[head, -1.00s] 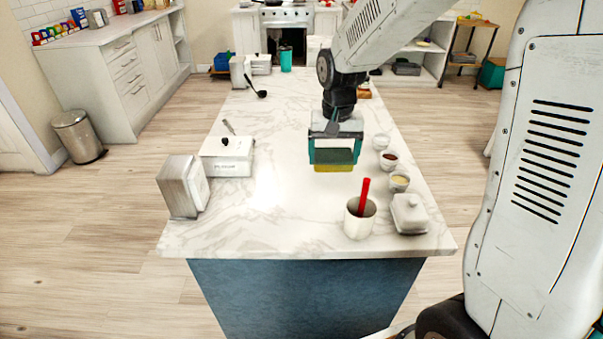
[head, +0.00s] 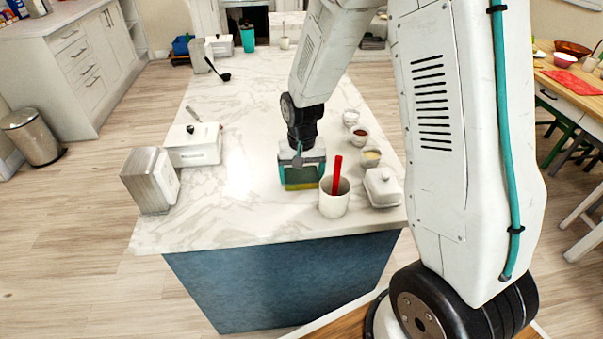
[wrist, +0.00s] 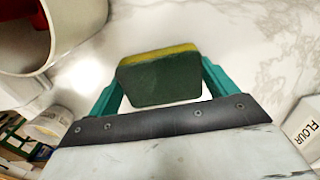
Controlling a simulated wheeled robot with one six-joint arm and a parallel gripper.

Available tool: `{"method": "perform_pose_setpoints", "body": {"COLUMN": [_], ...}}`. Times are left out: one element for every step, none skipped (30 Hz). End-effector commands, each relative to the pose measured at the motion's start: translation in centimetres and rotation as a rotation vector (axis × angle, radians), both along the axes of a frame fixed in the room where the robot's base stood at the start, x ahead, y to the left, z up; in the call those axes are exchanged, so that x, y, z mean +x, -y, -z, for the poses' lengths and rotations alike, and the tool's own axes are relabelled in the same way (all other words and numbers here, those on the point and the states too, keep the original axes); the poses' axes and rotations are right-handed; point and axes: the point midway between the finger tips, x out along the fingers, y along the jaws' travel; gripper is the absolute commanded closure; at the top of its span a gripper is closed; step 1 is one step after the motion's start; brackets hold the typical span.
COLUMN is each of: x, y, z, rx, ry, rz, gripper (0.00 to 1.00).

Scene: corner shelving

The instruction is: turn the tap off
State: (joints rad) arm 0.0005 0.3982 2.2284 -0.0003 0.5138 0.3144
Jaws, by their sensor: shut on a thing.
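No tap is in view in any frame. My gripper (head: 301,184) is over the marble island top, left of the white cup with the red handle. Its teal fingers are shut on a green and yellow sponge (wrist: 160,80), held between them in the wrist view. The sponge also shows below the gripper in the head view (head: 301,185). I cannot tell whether the sponge touches the marble.
A bin (head: 33,137) stands on the floor.

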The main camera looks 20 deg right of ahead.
Motion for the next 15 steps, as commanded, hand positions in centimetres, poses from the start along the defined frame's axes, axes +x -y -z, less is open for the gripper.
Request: {"method": "perform_pose_setpoints", "body": {"x": [0.02,0.03,0.03,0.03,0.03,0.02,0.02,0.01,0.01,0.03,0.03,0.03,0.03,0.03,0.03], "y": [0.00,0.00,0.00,0.00,0.00,0.00,0.00,0.00,0.00,0.00,0.00,0.00,0.00,0.00,0.00], "z": [0.01,-0.02,-0.04,-0.04,-0.05,-0.01,0.05,0.14,0.28,0.27,0.25,0.24,0.23,0.23,0.23], "rx": [0.000,0.000,0.000,0.000,0.000,0.000,0.000,0.000,0.000,0.000,0.000,0.000,0.000,0.000,0.000], "ry": [0.001,0.001,0.001,0.001,0.001,0.001,0.001,0.000,0.000,0.001,0.001,0.001,0.001,0.001,0.001], "rz": [0.000,0.000,0.000,0.000,0.000,0.000,0.000,0.000,0.000,0.000,0.000,0.000,0.000,0.000,0.000], "gripper": [0.39,0.39,0.39,0.39,0.39,0.39,0.39,0.39,0.39,0.10,0.01,0.00,0.00,0.00,0.00]}}
